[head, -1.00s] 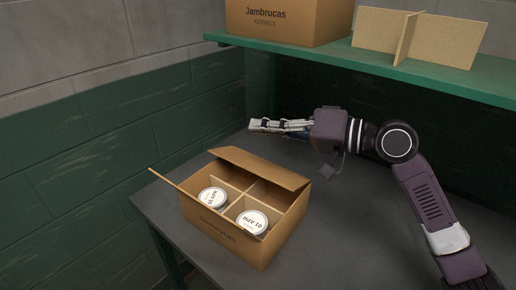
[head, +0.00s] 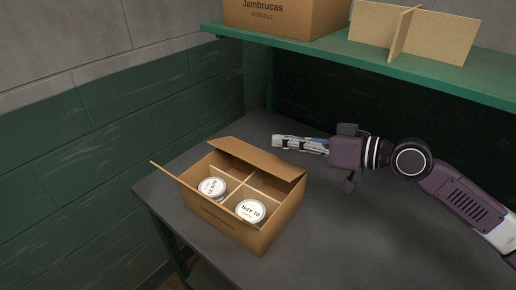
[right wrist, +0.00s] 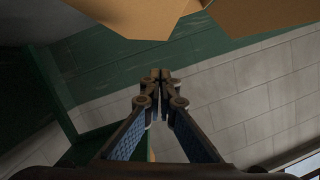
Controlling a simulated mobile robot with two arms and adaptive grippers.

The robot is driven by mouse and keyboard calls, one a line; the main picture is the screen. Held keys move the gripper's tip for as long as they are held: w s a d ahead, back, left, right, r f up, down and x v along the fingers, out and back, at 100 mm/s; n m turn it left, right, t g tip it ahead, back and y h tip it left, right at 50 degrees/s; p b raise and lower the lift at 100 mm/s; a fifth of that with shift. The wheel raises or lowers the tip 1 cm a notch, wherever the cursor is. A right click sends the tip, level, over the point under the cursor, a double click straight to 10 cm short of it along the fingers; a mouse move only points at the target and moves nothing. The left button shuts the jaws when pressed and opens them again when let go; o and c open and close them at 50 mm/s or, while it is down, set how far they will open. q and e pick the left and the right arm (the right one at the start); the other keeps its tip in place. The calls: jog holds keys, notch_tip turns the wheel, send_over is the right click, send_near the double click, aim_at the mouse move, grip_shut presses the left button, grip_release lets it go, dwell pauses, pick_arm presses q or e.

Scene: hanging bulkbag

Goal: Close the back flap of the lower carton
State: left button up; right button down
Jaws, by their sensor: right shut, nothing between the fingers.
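The lower carton (head: 228,227) stands open on the grey table, with a divider inside and two white-lidded cans, one in the left cell (head: 212,188) and one in the front cell (head: 250,210). Its back flap (head: 256,159) is raised and leans inward over the back cells. A narrow flap (head: 174,176) sticks out at the left. My right gripper (head: 276,141) is shut and empty, just behind the back flap and pointing left. In the right wrist view its fingertips (right wrist: 160,76) meet, with brown cardboard (right wrist: 135,15) above them. My left gripper is not in view.
A green shelf (head: 400,61) hangs above the back of the table, holding a closed Jambrucas carton (head: 280,18) and a loose cardboard divider (head: 430,35). The green and grey block wall (head: 90,130) is at the left. The table right of the carton (head: 370,240) is clear.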

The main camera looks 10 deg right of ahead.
jog(key=p, duration=0.2)
send_over(258, 161)
jog(key=d, duration=0.1)
jog(key=shift+w+f, duration=0.35)
jog(key=shift+w, duration=0.1)
jog(key=f, duration=0.2)
jog(key=a+f, duration=0.1)
jog(key=shift+s+f+p, duration=0.2)
jog(key=shift+s+p, duration=0.1)
jog(key=shift+s+f, duration=0.15)
jog(key=shift+f, duration=0.25)
jog(key=shift+f, duration=0.1)
